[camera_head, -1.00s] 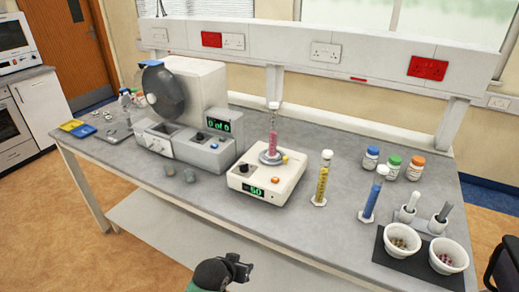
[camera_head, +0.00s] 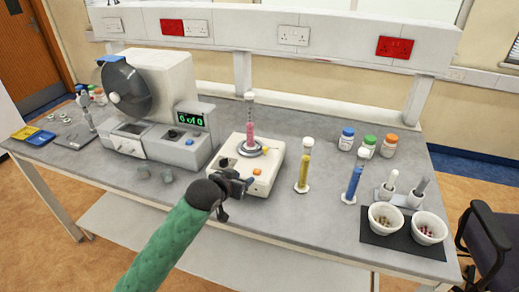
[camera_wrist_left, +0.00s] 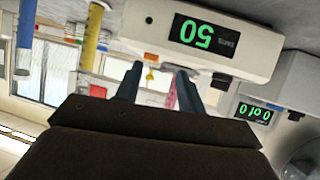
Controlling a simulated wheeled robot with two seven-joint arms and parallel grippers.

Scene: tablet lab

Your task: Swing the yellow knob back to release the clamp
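The yellow knob (camera_head: 266,150) sits on top of the white shaker (camera_head: 276,165), beside the grey round clamp base. A tube of pink liquid (camera_head: 250,131) stands upright in the clamp. My left gripper (camera_head: 246,184) is in front of the shaker's front left part, apart from the knob, and hides its display in the head view. The left wrist view is upside down. There, the two fingers (camera_wrist_left: 160,78) are apart and empty, with the yellow knob (camera_wrist_left: 150,76) showing between them, farther off. My right gripper is not in view.
A grey machine with a black disc (camera_head: 128,90) stands left of the shaker. Yellow (camera_head: 304,166) and blue (camera_head: 352,185) cylinders stand to the right. Two white bowls (camera_head: 429,228) and several capped bottles (camera_head: 366,146) are farther right. The bench front edge is clear.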

